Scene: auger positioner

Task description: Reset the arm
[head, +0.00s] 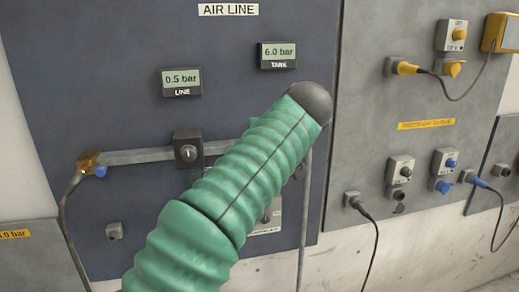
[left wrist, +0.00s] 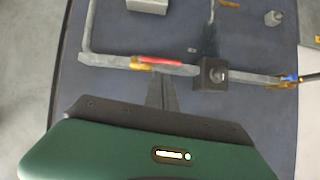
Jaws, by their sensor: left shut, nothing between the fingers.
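My left arm (head: 245,175), in a green ribbed sleeve with a dark rounded end, crosses the middle of the head view in front of the panel. It hides part of the pipe behind it, and its gripper is not visible there. In the left wrist view, the dark fingers of my left gripper (left wrist: 162,92) are shut and empty, pointing towards the pipe. A red handle (left wrist: 160,61) with a yellow end lies along the pipe just beyond them; I cannot tell whether they touch. My right gripper is in neither view.
The AIR LINE panel (head: 110,45) carries a LINE gauge (head: 181,82) reading 0.5 bar and a TANK gauge (head: 277,55) reading 6.0 bar. A dark valve block (head: 187,148) and a brass fitting (head: 88,161) sit on the pipe. Cabled sockets fill the grey panel (head: 410,45) at right.

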